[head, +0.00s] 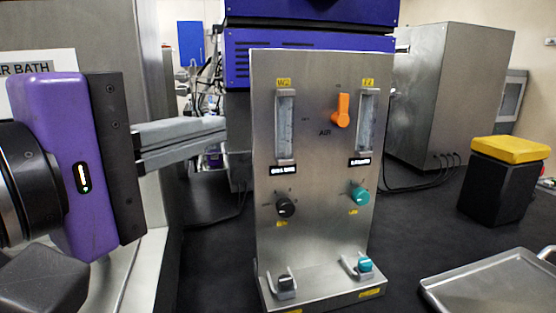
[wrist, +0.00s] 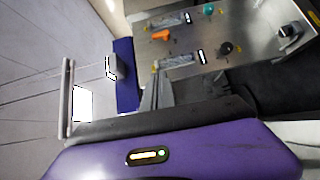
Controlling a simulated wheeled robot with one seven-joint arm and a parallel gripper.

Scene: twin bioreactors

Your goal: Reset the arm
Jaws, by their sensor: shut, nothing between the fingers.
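My gripper (head: 222,132), with a purple body, is at the left of the head view. Its grey fingers are closed together and empty, and point right toward a steel control panel (head: 315,190). The fingertips end just left of the panel's left edge in the picture; the gap in depth is hard to judge. In the wrist view my gripper (wrist: 157,85) also shows, with the panel (wrist: 235,28) beyond it. The panel carries an orange handle (head: 341,110), a black knob (head: 285,207), a teal knob (head: 360,196) and two gauge tubes.
A steel housing with a water bath sign (head: 38,70) stands close at left. A blue-purple unit (head: 300,40) is behind the panel. A yellow-lidded black box (head: 500,185) and a metal tray (head: 490,280) lie at right.

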